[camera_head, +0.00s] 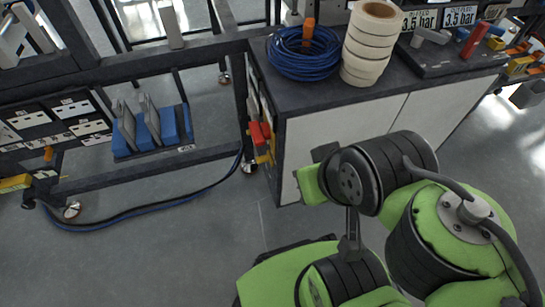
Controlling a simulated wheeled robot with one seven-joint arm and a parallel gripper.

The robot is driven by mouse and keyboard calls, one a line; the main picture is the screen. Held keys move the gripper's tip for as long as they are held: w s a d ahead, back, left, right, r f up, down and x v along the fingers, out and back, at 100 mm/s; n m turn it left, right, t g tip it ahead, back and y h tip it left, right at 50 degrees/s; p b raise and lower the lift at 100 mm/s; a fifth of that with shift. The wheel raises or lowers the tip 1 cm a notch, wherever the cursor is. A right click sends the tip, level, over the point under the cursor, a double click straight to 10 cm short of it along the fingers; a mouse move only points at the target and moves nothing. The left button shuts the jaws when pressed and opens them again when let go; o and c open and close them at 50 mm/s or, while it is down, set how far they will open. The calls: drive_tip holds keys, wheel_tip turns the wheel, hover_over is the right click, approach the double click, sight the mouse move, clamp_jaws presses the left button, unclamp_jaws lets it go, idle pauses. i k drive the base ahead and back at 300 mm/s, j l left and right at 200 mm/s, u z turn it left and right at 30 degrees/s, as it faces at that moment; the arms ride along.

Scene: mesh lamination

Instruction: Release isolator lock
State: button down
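A red and yellow fitting (262,138) is on the left side of the dark-topped cabinet, near its front corner. It may be the isolator, but its lock parts are too small to make out. My green and black arm (385,170) fills the lower right. Its upper end stands in front of the cabinet, to the right of the fitting and apart from it in the picture. A small green and black part (312,184) juts left from that end. I cannot make out two fingertips or anything held.
The cabinet top (312,100) carries a blue hose coil (303,52), a stack of cream rolls (368,45) and a red-handled tool (474,40). A dark frame with blue holders (145,128) stands left. A blue-black cable (150,212) lies on the floor. Floor at lower left is clear.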

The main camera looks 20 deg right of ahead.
sight(267, 158)
drive_tip(key=i+j, duration=0.15)
drive_tip(key=j, duration=0.25)
drive_tip(key=i+j+z, duration=0.1)
drive_tip(key=j, duration=0.3)
drive_tip(key=i+j, duration=0.1)
drive_tip(key=j, duration=0.3)
drive_tip(key=i+j, duration=0.15)
drive_tip(key=j, duration=0.25)
drive_tip(key=i+j+z, duration=0.1)
drive_tip(key=j, duration=0.3)
